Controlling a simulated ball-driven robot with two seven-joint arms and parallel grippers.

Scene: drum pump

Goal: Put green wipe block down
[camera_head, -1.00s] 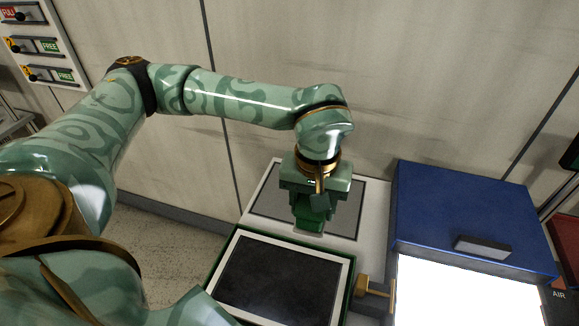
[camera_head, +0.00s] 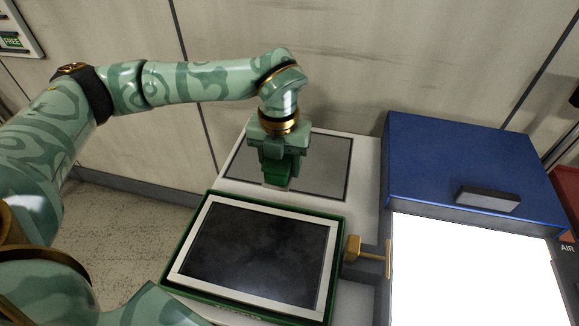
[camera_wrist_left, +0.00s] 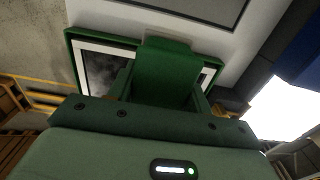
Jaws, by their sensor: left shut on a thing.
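The green wipe block (camera_head: 279,170) is in my left gripper (camera_head: 279,160), which is shut on it and points down. In the head view the block appears over the grey rectangular pad (camera_head: 325,166) behind the green-framed tray. I cannot tell whether the block touches the pad. The left wrist view shows the green block (camera_wrist_left: 166,70) between the fingers of my left gripper (camera_wrist_left: 160,95). My right gripper is not in view.
The green-framed tray (camera_head: 326,275) with a dark panel stands in front of the pad. A brass handle (camera_head: 366,254) sits at its right. A blue box (camera_head: 460,165) with a bright white panel (camera_head: 470,270) stands to the right. A wall rises behind.

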